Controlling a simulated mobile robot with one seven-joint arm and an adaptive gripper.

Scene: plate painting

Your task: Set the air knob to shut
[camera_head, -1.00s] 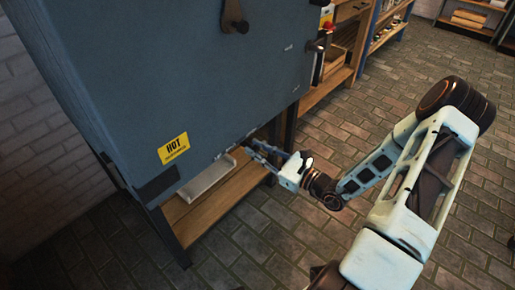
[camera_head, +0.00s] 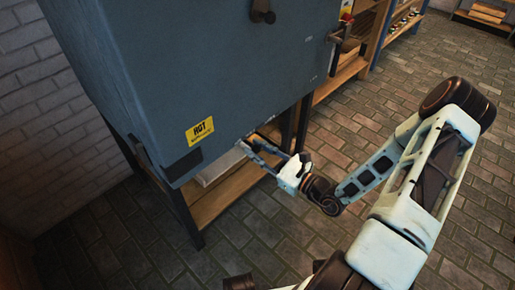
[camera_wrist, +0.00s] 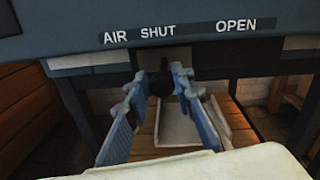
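The air knob (camera_wrist: 160,84) is a dark round knob under the front edge of the blue-grey kiln (camera_head: 200,70). In the wrist view it sits just below the word SHUT, with OPEN further right. My gripper (camera_wrist: 160,78) has one finger on each side of the knob at the fingertips. Little or no gap shows between fingers and knob, and I cannot tell whether they press on it. In the head view my gripper (camera_head: 249,146) reaches under the kiln's lower front edge, where the knob is hidden.
A pale tray (camera_wrist: 172,124) lies on the wooden shelf (camera_head: 225,196) below the kiln. Dark stand legs (camera_head: 188,220) are on either side. A yellow HOT label (camera_head: 200,131) is on the kiln. The brick floor in front is open.

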